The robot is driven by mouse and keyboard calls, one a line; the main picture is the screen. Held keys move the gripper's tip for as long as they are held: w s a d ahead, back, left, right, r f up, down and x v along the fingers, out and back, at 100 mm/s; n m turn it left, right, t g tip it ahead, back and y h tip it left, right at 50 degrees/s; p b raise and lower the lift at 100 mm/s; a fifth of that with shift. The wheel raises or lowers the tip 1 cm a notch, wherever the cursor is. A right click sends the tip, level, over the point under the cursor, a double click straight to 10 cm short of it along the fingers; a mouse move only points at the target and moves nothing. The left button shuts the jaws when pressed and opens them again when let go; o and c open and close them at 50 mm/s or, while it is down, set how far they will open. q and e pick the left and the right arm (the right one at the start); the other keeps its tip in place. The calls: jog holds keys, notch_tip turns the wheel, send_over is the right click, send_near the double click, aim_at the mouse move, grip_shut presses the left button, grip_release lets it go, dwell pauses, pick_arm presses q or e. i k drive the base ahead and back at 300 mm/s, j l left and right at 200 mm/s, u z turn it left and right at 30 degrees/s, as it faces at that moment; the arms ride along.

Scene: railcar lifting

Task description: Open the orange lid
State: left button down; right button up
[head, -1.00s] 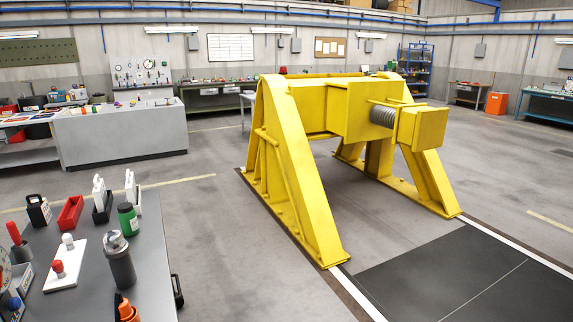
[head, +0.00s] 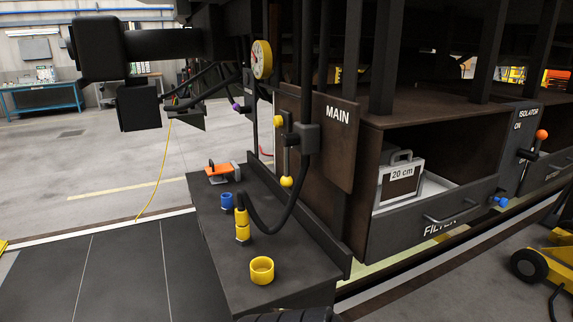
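A small orange flap (head: 219,168), which looks like the lid, lies at the far end of a dark ledge on the side of the railcar. It seems to lie nearly flat on a grey metal base; I cannot tell its hinge side. Neither of my grippers is recognizable in the head view. A dark ribbed shape shows at the bottom edge, too cut off to identify.
On the ledge (head: 215,277) stand a yellow ring cup (head: 262,270), a blue fitting (head: 227,200) and a yellow-ended black hose (head: 241,219). A MAIN panel (head: 335,150), yellow-handled lever, gauge (head: 261,59) and open FILTER drawer (head: 422,220) are right.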

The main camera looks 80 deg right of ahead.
aim_at(212, 170)
jog(key=z, duration=2.2)
